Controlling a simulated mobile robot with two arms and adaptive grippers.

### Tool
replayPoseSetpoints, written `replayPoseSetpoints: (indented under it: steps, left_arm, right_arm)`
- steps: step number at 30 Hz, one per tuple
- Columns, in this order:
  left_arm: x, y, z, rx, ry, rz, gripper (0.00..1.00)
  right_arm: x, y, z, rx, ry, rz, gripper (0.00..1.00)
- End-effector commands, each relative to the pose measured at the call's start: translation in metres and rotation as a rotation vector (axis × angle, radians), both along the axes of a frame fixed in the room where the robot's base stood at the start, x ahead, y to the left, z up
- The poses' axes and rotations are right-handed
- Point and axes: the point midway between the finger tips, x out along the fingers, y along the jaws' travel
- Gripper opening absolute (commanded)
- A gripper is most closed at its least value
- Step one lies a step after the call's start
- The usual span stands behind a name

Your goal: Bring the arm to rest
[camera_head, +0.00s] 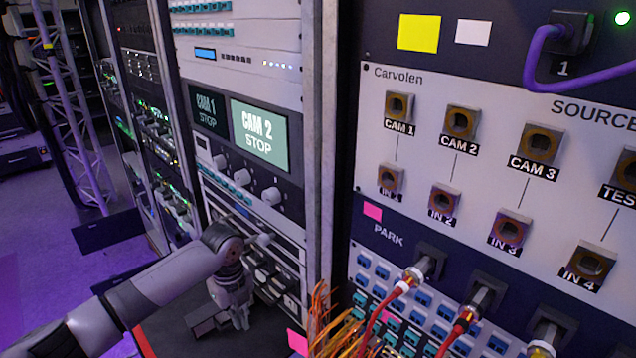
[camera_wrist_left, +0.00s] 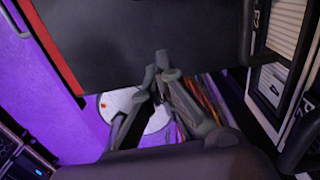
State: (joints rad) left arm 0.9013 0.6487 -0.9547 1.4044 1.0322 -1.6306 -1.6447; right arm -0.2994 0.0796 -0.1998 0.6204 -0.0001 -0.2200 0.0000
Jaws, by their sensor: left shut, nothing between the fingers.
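My left arm (camera_head: 165,278) reaches in from the lower left in the head view. My left gripper (camera_head: 241,322) hangs down from its wrist in front of the grey rack. In the left wrist view the fingers of the left gripper (camera_wrist_left: 161,66) meet at their tips, with nothing between them. It touches no cable that I can see. My right gripper is in neither view.
The patch panel (camera_head: 480,180) with CAM and IN sockets fills the right. Red-booted plugs (camera_head: 421,272) sit in the PARK row (camera_head: 390,236). Orange cables (camera_head: 325,325) bunch below. A purple cable (camera_head: 590,82) loops at top right. A rack post (camera_head: 322,150) stands between.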

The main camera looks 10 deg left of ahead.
Motion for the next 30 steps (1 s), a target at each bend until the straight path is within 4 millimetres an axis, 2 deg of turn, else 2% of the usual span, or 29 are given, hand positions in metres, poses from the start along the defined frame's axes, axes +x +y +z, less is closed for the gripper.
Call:
replayPoseSetpoints:
  steps: [5,9,12,15,20,24,30]
  left_arm:
    - [-0.038,-0.052,-0.038,-0.05,-0.004,0.091,0.0]
    - [-0.086,-0.105,-0.065,-0.136,-0.027,0.289,0.0]
    - [-0.119,-0.131,-0.073,-0.204,-0.04,0.48,0.0]
    - [-0.15,-0.145,-0.075,-0.27,-0.046,0.705,0.0]
    - [-0.194,-0.141,-0.07,-0.344,-0.054,1.114,0.0]
    - [-0.221,-0.123,-0.065,-0.365,-0.07,1.396,0.0]
    - [-0.251,-0.095,-0.058,-0.362,-0.099,1.684,0.0]
  right_arm:
    - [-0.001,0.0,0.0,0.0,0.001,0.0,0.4]
    - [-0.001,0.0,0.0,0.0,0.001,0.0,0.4]
    - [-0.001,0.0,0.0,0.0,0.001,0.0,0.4]
    - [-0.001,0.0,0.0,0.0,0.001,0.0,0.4]
    - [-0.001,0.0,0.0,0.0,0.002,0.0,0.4]
    - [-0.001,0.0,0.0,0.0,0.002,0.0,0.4]
    - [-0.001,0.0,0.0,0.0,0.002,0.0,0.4]
